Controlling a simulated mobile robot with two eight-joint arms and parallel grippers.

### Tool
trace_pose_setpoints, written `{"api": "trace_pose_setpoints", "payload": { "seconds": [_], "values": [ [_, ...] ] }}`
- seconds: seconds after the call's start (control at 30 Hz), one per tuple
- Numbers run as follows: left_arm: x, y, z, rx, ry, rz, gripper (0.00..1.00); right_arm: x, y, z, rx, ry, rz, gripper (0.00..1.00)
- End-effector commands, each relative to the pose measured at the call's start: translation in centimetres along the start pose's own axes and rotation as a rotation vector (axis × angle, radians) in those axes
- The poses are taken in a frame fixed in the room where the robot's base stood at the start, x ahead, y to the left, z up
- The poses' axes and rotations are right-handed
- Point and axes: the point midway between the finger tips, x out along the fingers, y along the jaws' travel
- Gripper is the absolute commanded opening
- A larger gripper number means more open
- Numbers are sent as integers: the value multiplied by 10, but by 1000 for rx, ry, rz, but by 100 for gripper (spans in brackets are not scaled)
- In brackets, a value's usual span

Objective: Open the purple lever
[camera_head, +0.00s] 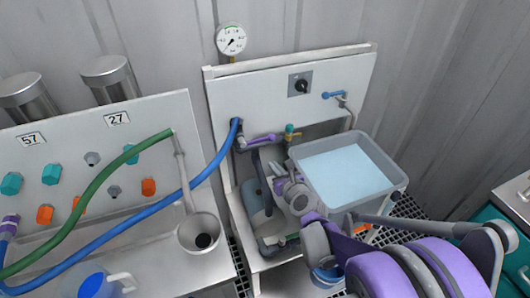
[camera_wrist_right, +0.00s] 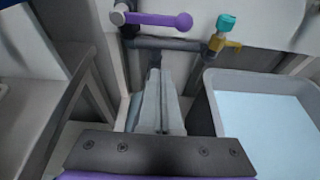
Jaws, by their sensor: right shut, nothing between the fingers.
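The purple lever (camera_head: 262,138) is on the pipework at the front of the white panel. In the right wrist view the purple lever (camera_wrist_right: 158,19) points sideways from its grey pivot at left to a round knob at right. My right gripper (camera_head: 277,168) is below the lever, in front of the panel. In the right wrist view its two grey fingers (camera_wrist_right: 157,72) are together and empty, pointing towards the pipe under the lever. They appear apart from the lever. My left gripper is not in view.
A grey tub of pale blue liquid (camera_head: 390,147) stands right of my gripper. A teal-handled valve (camera_head: 290,130) is right of the lever. A blue hose (camera_head: 180,203) joins the pipe at left. A blue lever (camera_head: 332,95) and black knob (camera_head: 301,86) are on the panel.

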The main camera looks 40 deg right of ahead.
Motion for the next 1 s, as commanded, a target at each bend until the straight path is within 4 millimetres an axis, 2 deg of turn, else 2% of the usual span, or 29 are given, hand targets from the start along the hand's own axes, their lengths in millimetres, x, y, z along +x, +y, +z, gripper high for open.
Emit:
{"api": "trace_pose_setpoints", "payload": {
  "seconds": [0.47,0.53,0.7,1.0],
  "values": [
    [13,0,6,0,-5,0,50,95,2,-1,-6,1,3,0],
    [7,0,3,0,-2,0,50,88,2,14,-4,0,2,0],
    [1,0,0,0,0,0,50,81,2,32,-5,1,2,0],
    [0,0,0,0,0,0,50,79,2,38,-6,2,2,0]
  ]
}}
